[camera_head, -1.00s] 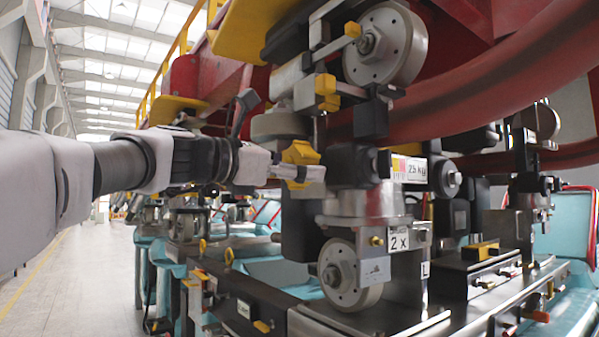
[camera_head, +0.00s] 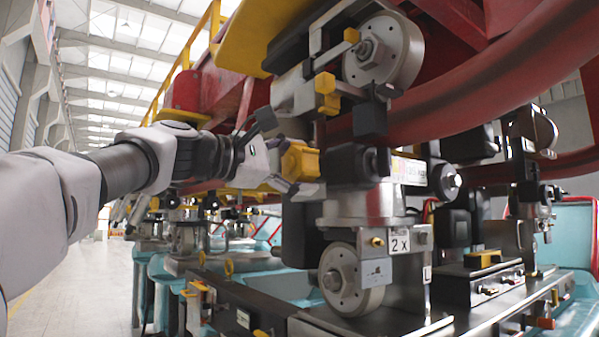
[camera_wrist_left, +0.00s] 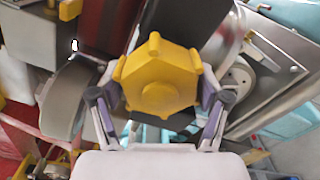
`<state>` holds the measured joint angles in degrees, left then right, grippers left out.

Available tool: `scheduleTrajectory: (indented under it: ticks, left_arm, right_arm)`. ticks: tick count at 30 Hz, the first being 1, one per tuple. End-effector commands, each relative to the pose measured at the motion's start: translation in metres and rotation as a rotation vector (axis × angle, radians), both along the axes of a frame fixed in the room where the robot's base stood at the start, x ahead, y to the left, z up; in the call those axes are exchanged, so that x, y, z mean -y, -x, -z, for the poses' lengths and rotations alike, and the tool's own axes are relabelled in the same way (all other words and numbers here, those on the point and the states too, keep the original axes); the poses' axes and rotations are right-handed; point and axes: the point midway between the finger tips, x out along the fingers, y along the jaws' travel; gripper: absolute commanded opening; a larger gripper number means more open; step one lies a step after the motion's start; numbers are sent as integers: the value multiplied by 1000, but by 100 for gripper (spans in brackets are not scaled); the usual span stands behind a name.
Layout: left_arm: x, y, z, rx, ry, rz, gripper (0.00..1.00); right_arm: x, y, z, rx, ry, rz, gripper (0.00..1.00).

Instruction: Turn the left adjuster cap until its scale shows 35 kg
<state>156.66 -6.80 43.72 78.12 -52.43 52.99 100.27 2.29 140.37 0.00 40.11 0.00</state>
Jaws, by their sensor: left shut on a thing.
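The left adjuster cap is a yellow, lobed knob (camera_head: 300,161) on the left end of a dark adjuster body (camera_head: 350,163) in the head view. In the left wrist view the cap (camera_wrist_left: 160,84) faces the camera, between the fingers. My left gripper (camera_head: 288,170) is shut on the cap, coming from the left; its fingers also show on both sides of it in the wrist view (camera_wrist_left: 159,98). A white scale label (camera_head: 408,171) sits right of the adjuster body; its number is too small to read now. My right gripper is not in view.
A grey wheel (camera_head: 384,50) is above and another wheel (camera_head: 350,278) below the adjuster. Yellow blocks (camera_head: 326,93) jut out just above the cap. A red tube (camera_head: 480,105) passes behind. A "2 x" plate (camera_head: 398,242) is below. Open floor (camera_head: 85,285) lies at left.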

Motion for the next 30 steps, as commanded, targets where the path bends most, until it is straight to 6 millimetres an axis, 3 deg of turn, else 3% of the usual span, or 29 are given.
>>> scheduleTrajectory:
  ticks: [18, 19, 21, 30]
  left_arm:
    - [0, 0, 1, 41, -33, 1, 41]
    - [0, 0, 1, 40, -33, 1, 79]
    - [0, 0, 1, 40, -33, 1, 100]
    - [0, 0, 1, 42, -31, 0, 100]
  right_arm:
    - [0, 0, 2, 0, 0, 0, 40]
    - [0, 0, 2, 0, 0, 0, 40]
    - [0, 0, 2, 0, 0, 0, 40]
    - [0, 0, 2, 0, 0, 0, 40]
